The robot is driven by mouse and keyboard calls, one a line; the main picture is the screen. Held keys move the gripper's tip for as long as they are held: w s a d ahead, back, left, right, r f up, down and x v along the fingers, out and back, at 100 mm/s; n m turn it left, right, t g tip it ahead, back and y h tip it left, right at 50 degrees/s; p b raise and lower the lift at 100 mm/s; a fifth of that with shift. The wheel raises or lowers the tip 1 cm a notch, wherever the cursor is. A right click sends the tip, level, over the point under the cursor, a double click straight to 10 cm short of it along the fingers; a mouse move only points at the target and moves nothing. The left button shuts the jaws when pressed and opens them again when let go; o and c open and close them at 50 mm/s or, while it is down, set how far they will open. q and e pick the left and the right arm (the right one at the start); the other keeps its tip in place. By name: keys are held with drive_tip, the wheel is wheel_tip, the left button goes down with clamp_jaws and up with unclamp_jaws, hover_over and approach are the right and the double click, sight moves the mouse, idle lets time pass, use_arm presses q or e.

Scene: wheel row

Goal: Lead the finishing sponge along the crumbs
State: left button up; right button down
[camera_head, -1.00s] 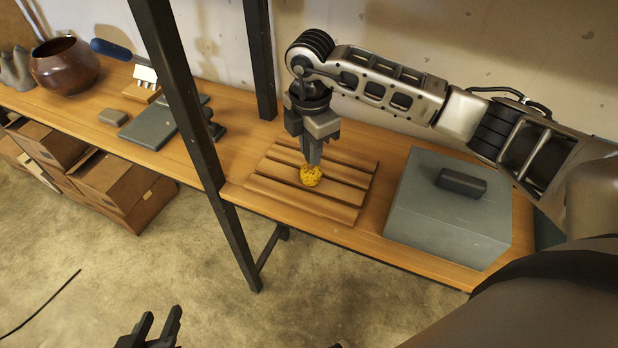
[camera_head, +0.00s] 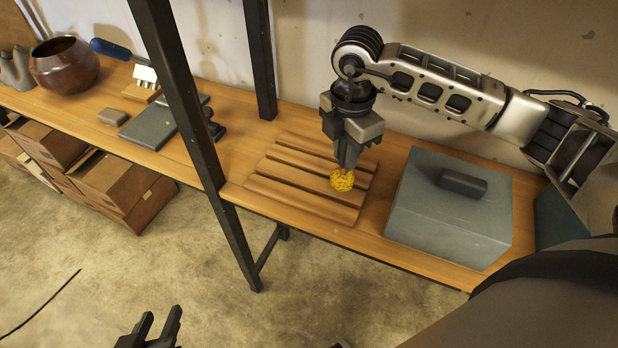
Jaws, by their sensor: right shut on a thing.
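The yellow finishing sponge (camera_head: 342,181) is in my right gripper (camera_head: 345,166), which points straight down and is shut on it. The sponge is low at the right part of a slatted wooden board (camera_head: 290,190); I cannot tell whether it touches the slats. No crumbs can be made out on the board at this size. My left gripper (camera_head: 158,325) is at the bottom edge of the view, away from the shelf, with its two fingers apart and nothing seen between them.
A grey box with a dark handle (camera_head: 445,215) stands right of the board. Dark metal posts (camera_head: 190,110) rise at the left and behind. Further left are a grey slab (camera_head: 150,128), a small block (camera_head: 112,117), a brown pot (camera_head: 64,68) and a blue-handled brush (camera_head: 112,50). Cardboard boxes (camera_head: 115,185) sit below.

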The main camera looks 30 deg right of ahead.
drive_tip(key=shift+r, duration=0.2)
idle(0.4)
wheel_tip(320, 180, up, 5)
drive_tip(key=p, duration=0.4)
